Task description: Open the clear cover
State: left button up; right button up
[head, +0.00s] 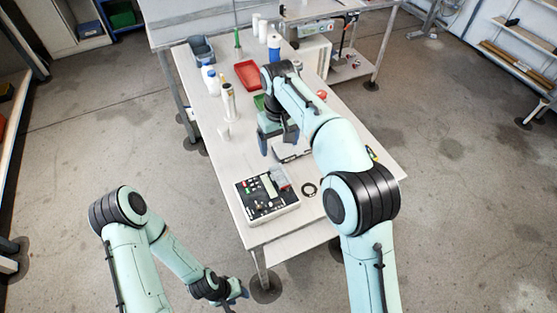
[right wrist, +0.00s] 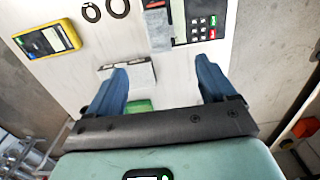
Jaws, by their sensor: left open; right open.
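The control box (head: 262,204) sits on the near end of the white table, with a keypad and coloured buttons on top. A small greyish, see-through cover (head: 280,178) is at its far right corner. In the right wrist view, the box (right wrist: 201,22) is at the top, with the greyish cover (right wrist: 159,30) on its left edge. My right gripper (head: 278,146) is open and empty above the table, beyond the box; its two blue fingers (right wrist: 160,64) point toward the box and touch nothing. My left gripper (head: 238,294) is low beside the table's near end, open and away from the box.
Black rings (head: 309,189) lie right of the box. A yellow-framed meter (right wrist: 47,40) lies near the table edge. A red tray (head: 248,75), a grey bin (head: 201,50) and several bottles stand farther back. A small pale cup (head: 223,133) stands left of my right gripper.

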aim_at(279, 175)
jog(key=f, duration=0.3)
jog(key=f+b, duration=0.1)
jog(key=f, duration=0.3)
jog(key=f+b, duration=0.1)
jog(key=f, duration=0.3)
jog(key=shift+s+f, duration=0.15)
jog(key=shift+s, duration=0.1)
jog(key=shift+w+f, duration=0.1)
jog(key=shift+f, duration=0.55)
pick_arm(q)
jog(key=s+f, duration=0.3)
jog(key=shift+s+f, duration=0.2)
jog(key=shift+s, duration=0.1)
pick_arm(e)
jog(key=c, duration=1.1)
